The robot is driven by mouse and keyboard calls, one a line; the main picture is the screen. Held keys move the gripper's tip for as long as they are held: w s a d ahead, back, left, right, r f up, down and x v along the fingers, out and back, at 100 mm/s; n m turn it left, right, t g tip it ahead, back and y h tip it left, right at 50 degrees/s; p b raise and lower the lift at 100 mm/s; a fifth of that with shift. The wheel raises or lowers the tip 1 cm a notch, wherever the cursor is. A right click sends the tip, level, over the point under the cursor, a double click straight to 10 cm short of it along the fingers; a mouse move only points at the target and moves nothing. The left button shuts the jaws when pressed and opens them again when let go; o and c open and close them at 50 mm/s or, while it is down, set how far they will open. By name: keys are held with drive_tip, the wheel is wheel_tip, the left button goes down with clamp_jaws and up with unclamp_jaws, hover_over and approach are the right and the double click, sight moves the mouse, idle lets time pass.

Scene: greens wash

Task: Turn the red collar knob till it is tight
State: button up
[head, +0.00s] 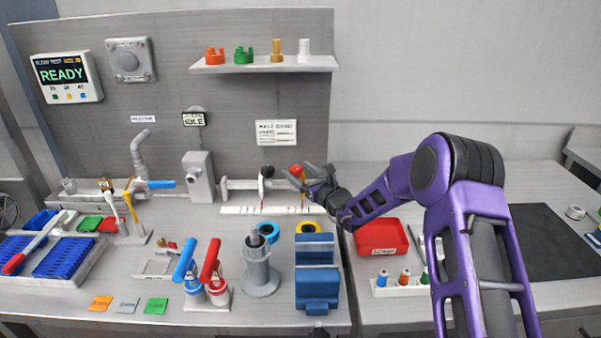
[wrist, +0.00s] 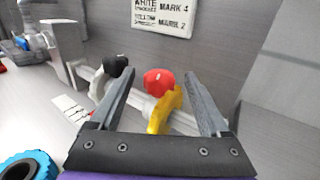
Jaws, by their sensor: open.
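The red collar knob (head: 295,170) sits on a yellow collar on the grey horizontal rail at the back of the bench. In the wrist view the red knob (wrist: 158,82) is rounded, with the yellow collar (wrist: 164,112) below it. My gripper (head: 304,178) is open; in the wrist view its two fingers (wrist: 165,88) stand on either side of the red knob, apart from it. A black knob (wrist: 115,66) on a white collar is just left, partly behind the left finger. It also shows in the head view (head: 267,171). The far ends of the rail are partly hidden.
A white ruler strip (head: 262,210) lies below the rail. A blue ring (head: 269,231), a grey post stand (head: 260,275) and a blue vise (head: 317,285) stand in front. A red tray (head: 381,237) is to the right. A shelf (head: 264,64) with several coloured pieces hangs above.

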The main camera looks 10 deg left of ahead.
clamp_jaws()
idle(0.3)
drive_tip(key=n+g+y, duration=0.1)
drive_tip(key=n+g+y+b, duration=0.1)
drive_tip(key=g, duration=0.1)
drive_tip(key=w+n+g+y+b, duration=0.1)
drive_tip(key=n, duration=0.1)
drive_tip(key=shift+d+f+g, duration=0.1)
drive_tip(key=shift+d+g, duration=0.2)
drive_tip(key=shift+g, duration=0.1)
drive_tip(key=shift+w+n+g+y+b, duration=0.1)
drive_tip(key=shift+n+g+y+b, duration=0.3)
drive_tip(key=shift+n+g+b, duration=0.65)
drive_tip(key=shift+w+n+g+y+b, duration=0.15)
drive_tip(key=shift+n+g+y, duration=0.35)
drive_tip(key=shift+g, duration=1.05)
drive_tip(key=shift+r+n+g+b, duration=0.25)
drive_tip(key=shift+n+g+b, duration=0.15)
drive_tip(key=shift+g, duration=0.2)
unclamp_jaws()
drive_tip(key=shift+f, duration=0.1)
